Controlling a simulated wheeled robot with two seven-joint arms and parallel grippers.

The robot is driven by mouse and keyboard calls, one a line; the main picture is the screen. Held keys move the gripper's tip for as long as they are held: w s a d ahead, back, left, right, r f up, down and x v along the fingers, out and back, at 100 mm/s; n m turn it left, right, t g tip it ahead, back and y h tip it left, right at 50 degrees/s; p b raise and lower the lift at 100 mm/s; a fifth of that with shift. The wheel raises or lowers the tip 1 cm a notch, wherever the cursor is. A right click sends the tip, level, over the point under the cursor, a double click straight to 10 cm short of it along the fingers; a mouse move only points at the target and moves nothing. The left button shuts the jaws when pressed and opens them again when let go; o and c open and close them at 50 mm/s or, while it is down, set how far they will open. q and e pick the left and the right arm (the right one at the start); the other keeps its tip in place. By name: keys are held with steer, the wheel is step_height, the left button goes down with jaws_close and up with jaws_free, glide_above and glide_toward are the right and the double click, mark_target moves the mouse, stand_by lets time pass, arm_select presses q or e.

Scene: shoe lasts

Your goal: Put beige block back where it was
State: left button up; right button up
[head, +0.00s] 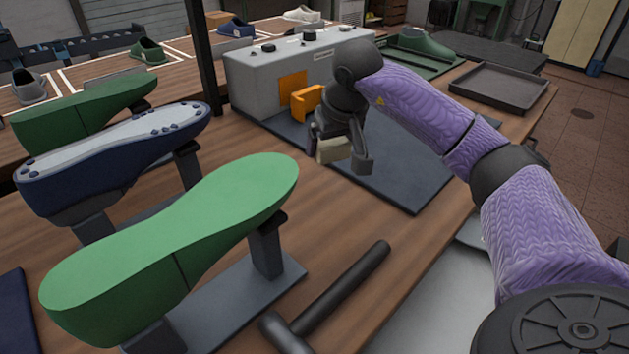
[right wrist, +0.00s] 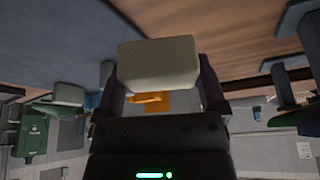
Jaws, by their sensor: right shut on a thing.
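The beige block (head: 331,150) is held between the fingers of my right gripper (head: 340,158), above the dark blue mat (head: 400,186). In the right wrist view the beige block (right wrist: 158,65) fills the space between the two dark fingers (right wrist: 165,85). Whether the block touches the mat is hard to tell, but it looks raised. My left gripper is in neither view.
A grey machine (head: 258,82) with an orange part (head: 307,101) stands behind the mat. Green (head: 190,240) and blue (head: 110,160) shoe lasts stand on the left. A hammer (head: 335,295) lies in front. An empty dark tray (head: 497,88) is at the right back.

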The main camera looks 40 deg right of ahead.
mark_target(327, 192)
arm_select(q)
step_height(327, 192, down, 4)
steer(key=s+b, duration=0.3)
arm_select(e)
steer(key=f, duration=0.9)
steer(key=shift+s+f, duration=0.2)
steer(key=shift+r, duration=0.15)
steer(key=o, duration=0.8)
steer(key=shift+c, duration=0.2)
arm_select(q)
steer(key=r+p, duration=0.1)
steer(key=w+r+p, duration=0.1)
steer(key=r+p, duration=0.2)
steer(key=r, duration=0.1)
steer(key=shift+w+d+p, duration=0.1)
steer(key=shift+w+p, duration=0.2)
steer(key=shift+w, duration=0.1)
arm_select(e)
steer(key=v, duration=1.2)
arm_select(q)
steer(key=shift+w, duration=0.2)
